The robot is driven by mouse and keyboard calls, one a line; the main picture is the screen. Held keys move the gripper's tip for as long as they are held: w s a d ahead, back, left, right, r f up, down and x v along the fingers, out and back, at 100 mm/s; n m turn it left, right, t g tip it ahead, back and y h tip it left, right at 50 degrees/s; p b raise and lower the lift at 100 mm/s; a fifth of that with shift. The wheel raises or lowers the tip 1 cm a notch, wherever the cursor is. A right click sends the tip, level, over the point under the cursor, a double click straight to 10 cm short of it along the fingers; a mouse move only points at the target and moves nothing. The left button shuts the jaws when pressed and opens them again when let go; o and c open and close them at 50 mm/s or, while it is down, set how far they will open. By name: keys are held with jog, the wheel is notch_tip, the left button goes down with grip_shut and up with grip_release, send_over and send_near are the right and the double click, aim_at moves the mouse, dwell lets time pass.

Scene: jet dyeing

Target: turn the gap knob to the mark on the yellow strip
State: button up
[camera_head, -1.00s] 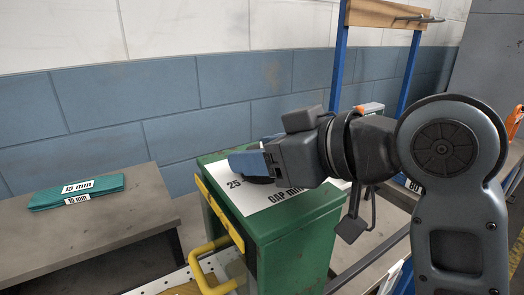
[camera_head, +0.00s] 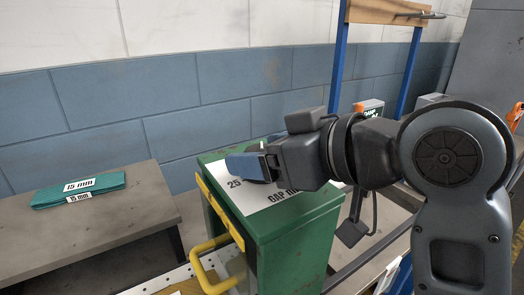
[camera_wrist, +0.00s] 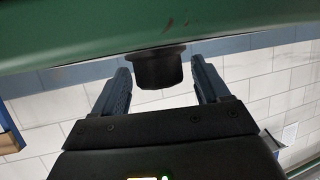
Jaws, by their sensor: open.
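The green box (camera_head: 290,235) has a white plate (camera_head: 232,186) on top, printed with "25" and "GAP" lettering. A yellow strip (camera_head: 219,212) runs along its top left edge; I cannot make out a mark on it. My gripper (camera_head: 243,164), with blue fingers, is over the plate and hides most of the knob in the head view. In the wrist view the black round knob (camera_wrist: 158,68) sticks out from the green surface. My open gripper (camera_wrist: 163,60) has one finger on each side of it, with gaps visible between fingers and knob.
A teal bundle (camera_head: 78,191) labelled "15 mm" lies on a grey bench (camera_head: 90,228) at left. A blue-posted frame (camera_head: 338,66) with a wooden board stands behind, before the tiled wall.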

jog(key=v, duration=0.7)
jog(key=shift+s, duration=0.1)
